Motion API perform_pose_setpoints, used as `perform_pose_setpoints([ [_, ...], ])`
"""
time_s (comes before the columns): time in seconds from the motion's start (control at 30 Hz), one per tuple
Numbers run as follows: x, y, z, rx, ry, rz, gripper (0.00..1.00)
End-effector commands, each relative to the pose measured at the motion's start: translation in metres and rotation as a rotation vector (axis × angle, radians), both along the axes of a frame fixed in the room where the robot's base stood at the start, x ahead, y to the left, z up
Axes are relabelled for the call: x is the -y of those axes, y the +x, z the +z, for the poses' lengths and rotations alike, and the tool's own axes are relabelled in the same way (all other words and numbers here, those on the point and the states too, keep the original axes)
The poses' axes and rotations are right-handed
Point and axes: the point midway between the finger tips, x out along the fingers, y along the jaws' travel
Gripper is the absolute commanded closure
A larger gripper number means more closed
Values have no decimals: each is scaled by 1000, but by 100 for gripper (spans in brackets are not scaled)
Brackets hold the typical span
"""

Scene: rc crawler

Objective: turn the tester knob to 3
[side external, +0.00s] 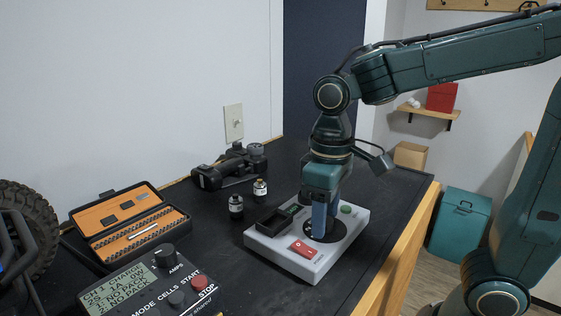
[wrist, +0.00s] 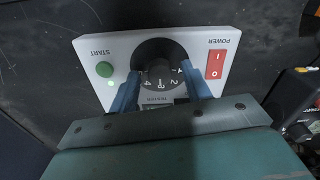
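The tester (side external: 265,249) is a pale grey box on the dark bench, with a red power switch (side external: 303,248), a green start button (side external: 346,210) and a round black dial. In the wrist view the tester (wrist: 120,47) appears upside down. Its dark knob (wrist: 159,66) sits in the dial, with white numbers including 2, 3 and 4 along the near side. Which number the knob points to is unclear. My gripper (wrist: 161,76) points down over the dial, its blue fingers apart on either side of the knob. My gripper (side external: 321,228) hides the knob in the side view.
A charger (side external: 150,285) with knobs and a display stands at front left, beside an open orange-lined case (side external: 130,215). The bench's wooden edge (side external: 408,240) is close on the right.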

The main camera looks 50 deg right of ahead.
Motion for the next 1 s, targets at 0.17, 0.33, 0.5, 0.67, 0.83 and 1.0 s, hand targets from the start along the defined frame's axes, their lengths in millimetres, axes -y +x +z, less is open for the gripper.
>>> perform_pose_setpoints([
  [0.17,0,0,1,-1,0,0,52],
  [0.33,0,0,11,1,0,0,52],
  [0.5,0,0,30,3,1,0,52],
  [0.67,0,0,55,4,1,0,52],
  [0.83,0,0,82,3,1,0,52],
  [1.0,0,1,107,3,1,0,52],
])
